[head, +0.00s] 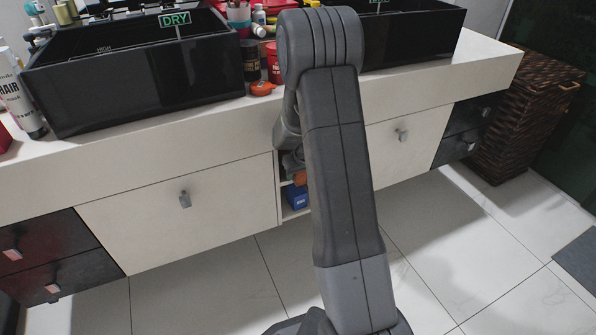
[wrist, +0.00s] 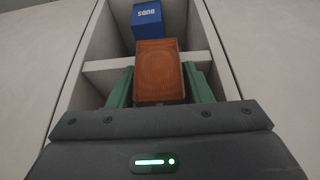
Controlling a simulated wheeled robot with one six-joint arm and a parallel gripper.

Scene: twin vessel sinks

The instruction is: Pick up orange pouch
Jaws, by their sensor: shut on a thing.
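The orange pouch (wrist: 160,75) is in the middle of the wrist view, between the two green fingers of my gripper (wrist: 160,88). The fingers press on its left and right sides, and my gripper is shut on it. It is in front of an open shelf niche in the cabinet, overlapping a white shelf divider. In the head view a small part of the orange pouch (head: 300,178) shows beside my arm, at the niche. My arm hides most of the niche and the gripper there.
A blue box (wrist: 147,20) stands in the niche beyond the pouch. White niche walls (wrist: 205,45) rise close on both sides. Above are the white countertop (head: 130,135) and two black vessel sinks (head: 140,80). A brown wicker basket (head: 520,115) stands at right.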

